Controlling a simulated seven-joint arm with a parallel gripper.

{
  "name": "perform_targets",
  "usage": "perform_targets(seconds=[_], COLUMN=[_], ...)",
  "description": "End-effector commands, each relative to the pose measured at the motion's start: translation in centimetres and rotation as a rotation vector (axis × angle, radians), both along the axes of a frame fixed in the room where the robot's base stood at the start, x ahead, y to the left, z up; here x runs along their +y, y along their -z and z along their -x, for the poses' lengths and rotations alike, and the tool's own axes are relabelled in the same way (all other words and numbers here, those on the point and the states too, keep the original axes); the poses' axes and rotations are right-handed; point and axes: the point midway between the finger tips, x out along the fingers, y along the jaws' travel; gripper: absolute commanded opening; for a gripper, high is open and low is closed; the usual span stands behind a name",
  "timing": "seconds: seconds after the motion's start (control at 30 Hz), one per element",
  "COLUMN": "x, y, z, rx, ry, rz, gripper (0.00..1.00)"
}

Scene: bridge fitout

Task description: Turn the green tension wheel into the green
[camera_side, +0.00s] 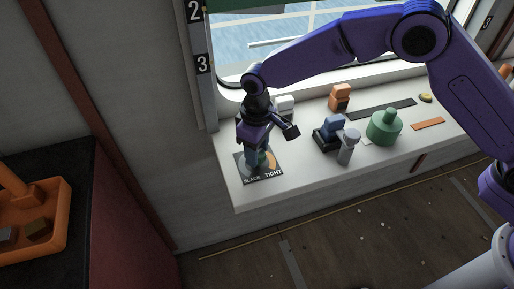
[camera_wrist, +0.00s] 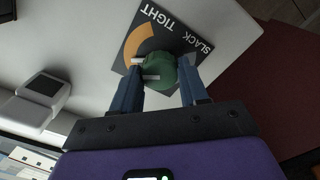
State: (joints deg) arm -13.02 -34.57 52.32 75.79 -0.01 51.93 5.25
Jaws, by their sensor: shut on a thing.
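The green tension wheel (camera_wrist: 158,68) sits on a dark dial plate (camera_wrist: 192,32) lettered SLACK and TIGHT. An orange arc (camera_wrist: 138,38) shows on the plate near the word TIGHT; no green zone on the plate can be made out, and part of it is hidden by the wheel and fingers. Pale marks show on the wheel's left side. My gripper (camera_wrist: 160,82) has one blue finger on each side of the wheel and is shut on it. In the side view, my gripper (camera_side: 257,158) points down over the plate (camera_side: 265,177) at the sill's left end, mostly hiding the wheel.
On the white sill (camera_side: 235,190) stand a white block (camera_side: 285,103), stacked orange blocks (camera_side: 340,97), a blue-and-black item (camera_side: 327,133), a grey cylinder (camera_side: 348,147) and a larger green knobbed cylinder (camera_side: 384,127). An orange tray (camera_side: 62,215) is at far left. The window is behind.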

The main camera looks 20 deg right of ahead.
Motion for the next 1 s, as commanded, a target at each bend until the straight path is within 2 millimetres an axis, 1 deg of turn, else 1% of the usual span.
perform_targets(seconds=[0.4,0.6,0.8,1.0], x=[0.07,0.06,0.07,0.08], y=[-0.07,-0.09,-0.11,-0.12], z=[0.02,0.0,0.0,0.0], rx=[-0.001,-0.001,-0.002,-0.002], ry=[-0.393,-0.551,-0.669,-0.737], rz=[-0.001,-0.002,-0.002,-0.002], gripper=[0.13,0.13,0.13,0.13])
